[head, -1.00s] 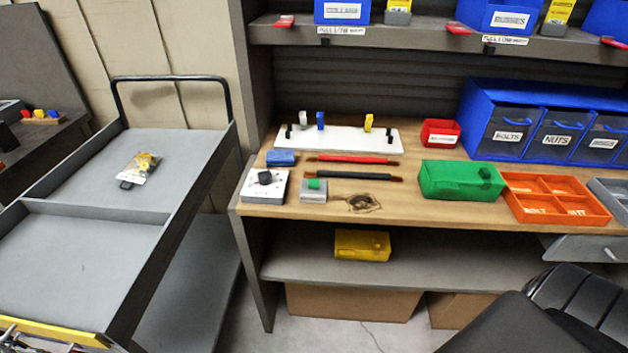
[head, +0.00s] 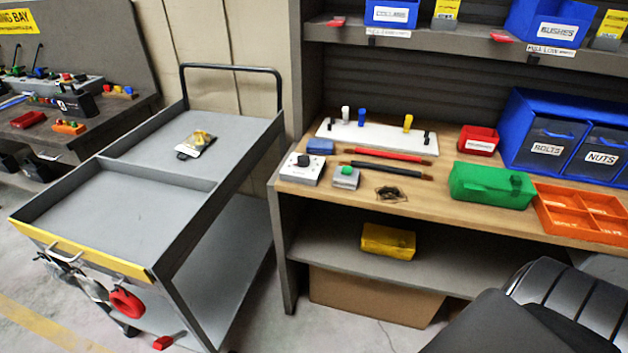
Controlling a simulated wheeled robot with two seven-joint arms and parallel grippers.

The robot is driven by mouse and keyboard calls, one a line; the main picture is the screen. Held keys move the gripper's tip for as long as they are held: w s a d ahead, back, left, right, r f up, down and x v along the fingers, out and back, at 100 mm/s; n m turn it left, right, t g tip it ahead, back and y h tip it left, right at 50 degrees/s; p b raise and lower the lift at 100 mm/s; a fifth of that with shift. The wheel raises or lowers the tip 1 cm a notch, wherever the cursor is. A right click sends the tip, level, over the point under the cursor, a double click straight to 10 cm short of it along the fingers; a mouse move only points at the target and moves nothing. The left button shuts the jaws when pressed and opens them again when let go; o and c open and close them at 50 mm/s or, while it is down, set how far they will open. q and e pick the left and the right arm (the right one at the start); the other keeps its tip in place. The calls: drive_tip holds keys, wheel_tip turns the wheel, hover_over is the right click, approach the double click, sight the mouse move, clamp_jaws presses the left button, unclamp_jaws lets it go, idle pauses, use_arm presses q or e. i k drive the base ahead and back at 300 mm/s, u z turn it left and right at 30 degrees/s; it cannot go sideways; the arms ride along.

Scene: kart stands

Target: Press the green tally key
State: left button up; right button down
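The green tally key (head: 346,170) is a small green button on top of a grey box (head: 345,180). It sits near the front left edge of the wooden workbench, just right of a white box with a black knob (head: 303,169). Nothing covers the key. Neither of my grippers shows in the head view.
A grey cart (head: 105,215) stands left of the bench (head: 425,207), with a small packet on its tray. Red and black rods (head: 388,155) lie behind the key; a green case (head: 490,186) is to the right.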

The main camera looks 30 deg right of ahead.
sight(347, 170)
drive_tip(key=u, duration=0.8)
drive_tip(key=k, duration=1.05)
drive_tip(key=u, duration=0.65)
drive_tip(key=i, duration=1.85)
drive_tip(key=z, duration=1.6)
drive_tip(key=i, duration=0.8)
drive_tip(key=z, duration=0.9)
